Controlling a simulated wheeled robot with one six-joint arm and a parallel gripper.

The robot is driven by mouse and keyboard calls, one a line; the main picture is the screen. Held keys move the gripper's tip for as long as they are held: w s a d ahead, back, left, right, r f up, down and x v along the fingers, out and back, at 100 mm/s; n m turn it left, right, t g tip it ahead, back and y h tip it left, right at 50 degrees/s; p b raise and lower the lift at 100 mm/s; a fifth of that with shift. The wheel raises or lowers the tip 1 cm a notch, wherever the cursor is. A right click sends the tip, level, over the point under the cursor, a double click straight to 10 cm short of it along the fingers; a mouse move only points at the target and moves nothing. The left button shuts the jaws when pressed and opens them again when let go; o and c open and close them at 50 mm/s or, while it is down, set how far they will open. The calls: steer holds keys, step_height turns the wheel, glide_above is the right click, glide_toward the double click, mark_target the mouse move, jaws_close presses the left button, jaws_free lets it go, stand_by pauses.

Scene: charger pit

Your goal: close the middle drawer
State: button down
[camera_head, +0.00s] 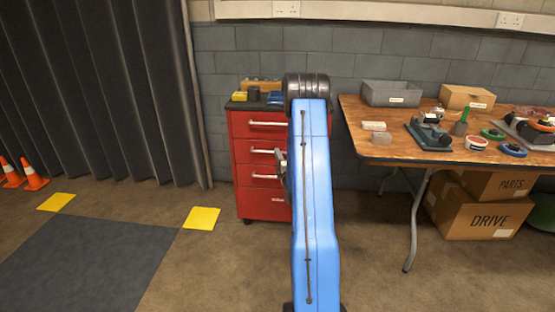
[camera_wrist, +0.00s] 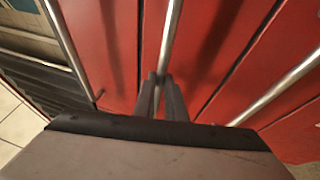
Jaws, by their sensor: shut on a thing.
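The red cabinet (camera_head: 236,206) stands against the wall, with several drawers and silver bar handles. The middle drawer's handle (camera_head: 263,151) shows left of my blue arm. My gripper (camera_head: 283,160) is at the drawer fronts, its tips partly hidden by the arm. In the wrist view my gripper (camera_wrist: 161,84) has its two dark fingers closed around the central silver bar (camera_wrist: 169,38), with another bar on either side. The arm covers the cabinet's right part, and I cannot tell how far the middle drawer stands out.
A wooden workbench (camera_head: 390,148) with tools stands at the right, with cardboard boxes (camera_head: 475,213) under it. A dark curtain (camera_head: 100,90) hangs at the left, beside orange cones (camera_head: 33,175). Floor in front of the cabinet's left side is clear.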

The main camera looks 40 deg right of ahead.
steer(key=c, duration=1.8)
jaws_free()
steer(key=shift+w+d, duration=0.1)
steer(key=shift+d, duration=0.05)
steer(key=shift+f, duration=0.1)
steer(key=v, duration=1.7)
steer(key=shift+f, duration=0.1)
